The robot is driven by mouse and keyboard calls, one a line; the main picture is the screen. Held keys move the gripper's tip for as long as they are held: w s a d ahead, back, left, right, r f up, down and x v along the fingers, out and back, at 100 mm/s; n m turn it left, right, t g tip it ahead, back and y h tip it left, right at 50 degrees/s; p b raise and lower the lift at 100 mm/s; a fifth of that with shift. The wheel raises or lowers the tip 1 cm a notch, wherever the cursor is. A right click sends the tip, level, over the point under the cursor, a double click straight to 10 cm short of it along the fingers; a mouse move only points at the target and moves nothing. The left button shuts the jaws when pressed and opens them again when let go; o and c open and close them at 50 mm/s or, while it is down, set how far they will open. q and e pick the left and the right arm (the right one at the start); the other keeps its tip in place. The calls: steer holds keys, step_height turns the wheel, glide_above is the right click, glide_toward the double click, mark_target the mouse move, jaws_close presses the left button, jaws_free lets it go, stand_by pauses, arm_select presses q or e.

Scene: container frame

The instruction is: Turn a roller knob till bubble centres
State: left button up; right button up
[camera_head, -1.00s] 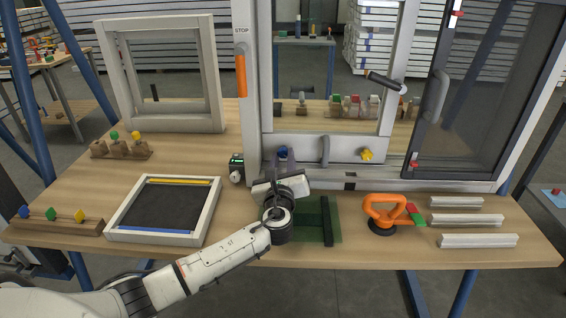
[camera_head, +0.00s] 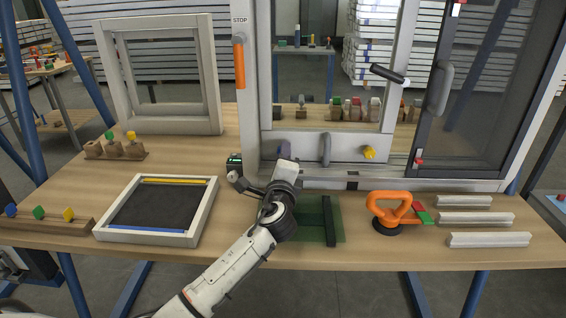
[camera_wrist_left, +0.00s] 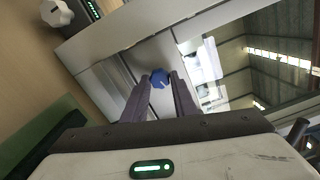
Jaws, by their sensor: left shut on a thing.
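In the left wrist view a blue knob (camera_wrist_left: 159,78) sits low on the pale window frame. My left gripper (camera_wrist_left: 161,80) is shut on it, one grey finger on each side. In the head view my left gripper (camera_head: 284,172) is at the frame's lower left corner, and its body mostly hides the fingertips and the blue knob. A yellow knob (camera_head: 368,153) sits on the frame's lower rail to the right. A small dark box with a green-lit display (camera_head: 234,160) stands left of the gripper; any bubble in it is too small to read. My right gripper is not in view.
A green mat (camera_head: 320,222) lies under my left wrist. An orange suction lifter (camera_head: 390,208) and several white bars (camera_head: 475,218) lie to the right. A tray (camera_head: 206,207) and wooden blocks (camera_head: 60,222) are at left. The dark sash (camera_head: 470,110) stands open at right.

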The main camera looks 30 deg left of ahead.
arm_select(q)
steer(key=shift+f+n+b, duration=0.2)
steer(key=shift+n+b, duration=0.3)
steer(key=shift+n, duration=0.5)
steer(key=n+b, duration=0.1)
steer(key=n, duration=0.2)
steer(key=shift+n+b, duration=0.3)
steer(key=shift+b, duration=0.05)
steer(key=shift+r+n+b, duration=0.1)
steer(key=shift+n+b, duration=0.4)
steer(key=shift+n, duration=0.6)
steer(key=shift+r+n, duration=0.1)
steer(key=shift+n, duration=0.6)
steer(key=shift+b, duration=0.3)
steer(key=o, duration=1)
steer(key=shift+o, duration=0.2)
